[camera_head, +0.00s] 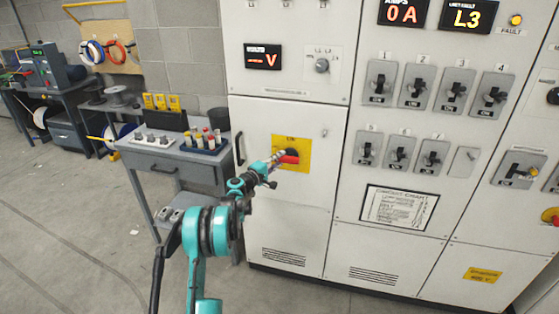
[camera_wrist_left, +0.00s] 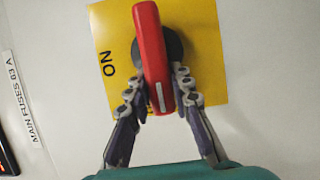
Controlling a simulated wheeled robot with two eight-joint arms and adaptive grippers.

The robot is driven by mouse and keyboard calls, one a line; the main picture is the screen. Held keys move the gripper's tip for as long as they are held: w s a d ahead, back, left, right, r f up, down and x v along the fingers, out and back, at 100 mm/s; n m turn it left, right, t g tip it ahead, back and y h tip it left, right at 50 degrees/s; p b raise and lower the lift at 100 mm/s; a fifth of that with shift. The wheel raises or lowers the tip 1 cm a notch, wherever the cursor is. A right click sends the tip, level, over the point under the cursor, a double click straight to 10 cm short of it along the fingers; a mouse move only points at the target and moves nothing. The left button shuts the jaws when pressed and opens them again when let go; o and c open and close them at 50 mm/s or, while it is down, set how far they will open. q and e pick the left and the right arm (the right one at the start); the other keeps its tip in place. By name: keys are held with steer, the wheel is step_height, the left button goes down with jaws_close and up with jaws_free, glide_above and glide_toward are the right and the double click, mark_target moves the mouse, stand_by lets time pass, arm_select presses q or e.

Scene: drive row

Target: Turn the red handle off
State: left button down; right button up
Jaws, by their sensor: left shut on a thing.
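The red handle (camera_head: 291,159) sits on a yellow plate (camera_head: 303,142) on the white cabinet door. In the left wrist view the handle (camera_wrist_left: 150,40) is a long red bar with a white mark near its lower end, on a dark round hub. The word ON is printed on the yellow plate (camera_wrist_left: 205,35), which shows sideways in this view. My left gripper (camera_head: 278,158) has a finger on each side of the handle and is shut on it, as the left wrist view (camera_wrist_left: 158,95) also shows. The gripper hides part of the handle in the head view. My right gripper is out of view.
The cabinet (camera_head: 285,225) carries several grey switches and lit displays to the right. A grey workbench (camera_head: 175,165) with small parts stands left of the cabinet, close to my left arm. A vertical black door pull (camera_head: 239,149) is near the gripper. Open floor lies at the lower left.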

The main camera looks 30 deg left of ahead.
arm_select(q)
steer(key=c, duration=1.3)
jaws_free()
steer(key=s, duration=0.4)
steer(key=s+a, duration=0.1)
steer(key=s, duration=0.3)
steer(key=s+a, duration=0.1)
steer(key=s, duration=0.2)
steer(key=shift+s+f, duration=0.1)
steer(key=shift+s, duration=0.3)
